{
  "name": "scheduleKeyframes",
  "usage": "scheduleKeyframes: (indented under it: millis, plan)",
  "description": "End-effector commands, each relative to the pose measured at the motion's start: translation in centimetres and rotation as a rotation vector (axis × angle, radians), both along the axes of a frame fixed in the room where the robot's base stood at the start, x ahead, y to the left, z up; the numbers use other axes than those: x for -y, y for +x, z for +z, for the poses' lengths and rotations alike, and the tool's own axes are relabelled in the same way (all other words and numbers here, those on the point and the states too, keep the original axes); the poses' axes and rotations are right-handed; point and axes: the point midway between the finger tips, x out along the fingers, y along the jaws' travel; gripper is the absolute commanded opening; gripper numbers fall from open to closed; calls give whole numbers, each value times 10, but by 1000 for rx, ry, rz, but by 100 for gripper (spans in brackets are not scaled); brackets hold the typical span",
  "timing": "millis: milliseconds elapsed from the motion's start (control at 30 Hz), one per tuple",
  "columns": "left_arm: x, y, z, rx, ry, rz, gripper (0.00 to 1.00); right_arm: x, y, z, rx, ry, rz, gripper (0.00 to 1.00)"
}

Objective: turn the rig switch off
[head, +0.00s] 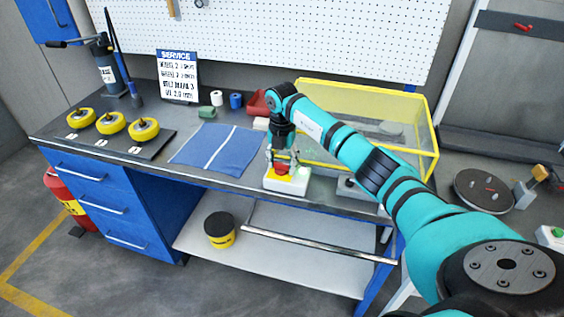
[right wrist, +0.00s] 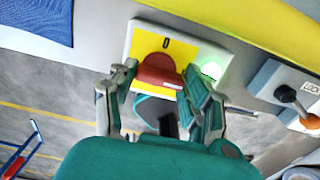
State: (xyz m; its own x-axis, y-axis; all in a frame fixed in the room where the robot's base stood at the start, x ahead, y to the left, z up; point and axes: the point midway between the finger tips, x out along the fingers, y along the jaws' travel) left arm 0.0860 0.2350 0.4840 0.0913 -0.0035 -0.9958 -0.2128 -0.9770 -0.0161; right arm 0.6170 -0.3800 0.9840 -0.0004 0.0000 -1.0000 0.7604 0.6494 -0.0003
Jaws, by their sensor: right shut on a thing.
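The rig switch is a white box (head: 287,183) with a yellow plate and a red knob (right wrist: 158,70), at the front edge of the bench. In the right wrist view a "0" mark shows above the knob, and a green lamp (right wrist: 211,69) beside it is lit. My right gripper (head: 282,160) reaches down onto the switch. In the right wrist view its fingers are on both sides of the red knob, shut on it. The knob's lower part is hidden between the fingers. My left gripper is not in view.
A yellow-framed clear guard (head: 436,152) stands behind and right of the switch. A grey box with a lever marked "LOCK" (right wrist: 311,88) is close to its right. A blue cloth (head: 217,148) and several yellow wheels (head: 111,123) lie to the left.

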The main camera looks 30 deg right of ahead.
Motion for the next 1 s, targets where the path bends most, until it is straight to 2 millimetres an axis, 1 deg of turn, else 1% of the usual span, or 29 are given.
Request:
scheduleKeyframes:
  millis: [67, 267, 467, 667, 1000]
  plan:
    - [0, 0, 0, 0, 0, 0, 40, 0, 0, 0, 0, 0, 0, 17]
    - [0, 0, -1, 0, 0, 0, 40, 0, 0, 0, 1, 0, 14, 17]
    - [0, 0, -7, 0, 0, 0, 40, 1, 0, -1, 1, -1, 87, 17]
    - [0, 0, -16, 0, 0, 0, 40, 2, 1, -1, 2, -2, 234, 17]
    - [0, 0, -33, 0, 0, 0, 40, 2, 2, -1, 3, -2, 555, 17]
